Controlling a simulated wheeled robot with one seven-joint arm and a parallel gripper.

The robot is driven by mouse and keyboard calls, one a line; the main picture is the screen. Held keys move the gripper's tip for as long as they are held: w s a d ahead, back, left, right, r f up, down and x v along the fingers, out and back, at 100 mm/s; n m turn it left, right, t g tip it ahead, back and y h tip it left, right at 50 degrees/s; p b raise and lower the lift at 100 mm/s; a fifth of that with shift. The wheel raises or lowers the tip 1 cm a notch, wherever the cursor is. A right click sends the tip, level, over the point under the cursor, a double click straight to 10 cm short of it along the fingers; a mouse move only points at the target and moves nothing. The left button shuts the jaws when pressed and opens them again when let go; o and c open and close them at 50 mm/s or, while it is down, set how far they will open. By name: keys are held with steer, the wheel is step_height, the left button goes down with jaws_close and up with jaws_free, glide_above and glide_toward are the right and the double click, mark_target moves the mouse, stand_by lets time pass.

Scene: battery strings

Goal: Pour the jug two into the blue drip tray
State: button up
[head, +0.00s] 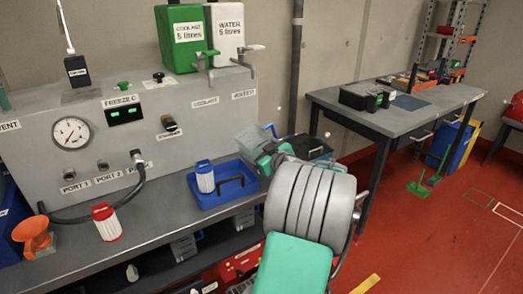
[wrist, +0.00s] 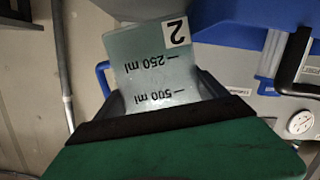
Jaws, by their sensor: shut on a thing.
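Jug two (head: 252,142) is a clear, greenish jug marked "2". It also shows in the wrist view (wrist: 150,65), with its 250 ml and 500 ml marks upside down in the picture. My gripper (head: 274,158) is shut on the jug and holds it tilted, above and near the right rear side of the blue drip tray. The black jaws (wrist: 160,112) are across the jug in the wrist view. The blue drip tray (head: 215,202) sits on the grey bench. I cannot tell whether the jug holds liquid.
A white canister with a blue lid (head: 205,178) stands at the tray, and a red-lidded one (head: 106,222) stands to the left. A grey panel (head: 75,165) with gauge, hose and taps rises behind. Green (head: 184,45) and white (head: 225,32) containers stand on it.

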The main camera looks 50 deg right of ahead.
mark_target(263, 142)
steer(key=shift+s+d+r+n+b, duration=0.15)
steer(key=shift+n+b, duration=0.25)
steer(key=shift+b, duration=1.25)
steer(key=shift+r+n+h+b, duration=0.15)
steer(key=shift+n+h+b, duration=0.2)
steer(key=shift+b, duration=0.85)
steer(key=shift+r+n+b, duration=0.45)
steer(key=shift+r+b, duration=0.05)
steer(key=shift+b, duration=0.55)
steer(key=shift+d+b, duration=0.1)
steer(key=shift+b, duration=0.65)
steer(key=shift+r+n+h+b, duration=0.35)
steer(key=shift+r+n+b, duration=0.3)
steer(key=shift+b, duration=0.4)
steer(key=shift+n+b, duration=0.25)
steer(key=shift+b, duration=0.55)
steer(key=shift+r+n+b, duration=0.4)
steer(key=shift+n+b, duration=0.1)
steer(key=shift+b, duration=0.7)
stand_by(0.3)
